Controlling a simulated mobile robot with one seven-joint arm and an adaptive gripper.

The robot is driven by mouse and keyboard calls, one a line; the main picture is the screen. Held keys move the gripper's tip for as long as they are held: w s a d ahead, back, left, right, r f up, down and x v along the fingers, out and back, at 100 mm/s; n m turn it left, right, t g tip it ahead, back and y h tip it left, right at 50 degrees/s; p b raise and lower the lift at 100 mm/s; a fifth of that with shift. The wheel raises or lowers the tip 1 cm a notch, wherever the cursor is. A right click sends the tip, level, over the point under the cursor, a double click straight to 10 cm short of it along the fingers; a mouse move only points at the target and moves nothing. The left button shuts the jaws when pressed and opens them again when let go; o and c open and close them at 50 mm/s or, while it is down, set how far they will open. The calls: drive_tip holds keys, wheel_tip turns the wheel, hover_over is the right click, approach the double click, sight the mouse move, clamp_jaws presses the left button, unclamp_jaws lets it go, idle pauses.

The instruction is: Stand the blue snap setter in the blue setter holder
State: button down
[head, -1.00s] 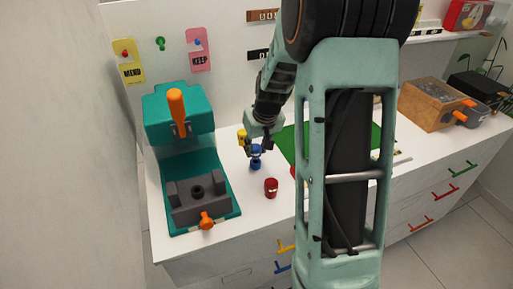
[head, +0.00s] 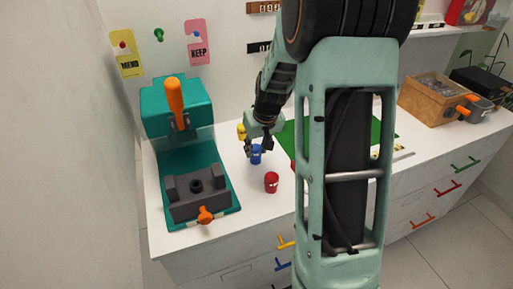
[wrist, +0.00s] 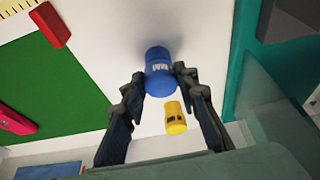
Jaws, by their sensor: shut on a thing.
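The blue setter holder (head: 256,158) is a small blue cup on the white worktop, below my gripper (head: 262,144). In the wrist view the holder (wrist: 158,55), with a white label, lies straight beyond the fingertips. My gripper (wrist: 160,80) is shut on the blue snap setter (wrist: 160,85), whose rounded blue end shows between the fingers. The setter lines up with the holder and overlaps it in view. The two blues merge, so I cannot tell how deep the setter sits in it.
A yellow holder (head: 241,131) stands close behind, and a red one (head: 271,182) in front to the right. The teal press (head: 180,160) stands at the left. A green mat (head: 287,138) lies to the right, partly behind my arm.

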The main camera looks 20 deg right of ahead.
drive_tip(key=shift+f, duration=0.2)
drive_tip(key=c, duration=1.4)
unclamp_jaws()
drive_tip(key=shift+c, duration=0.2)
drive_tip(key=shift+r, duration=0.1)
drive_tip(key=v, duration=1.1)
drive_tip(key=shift+s+r, duration=0.15)
drive_tip(key=shift+r, duration=0.25)
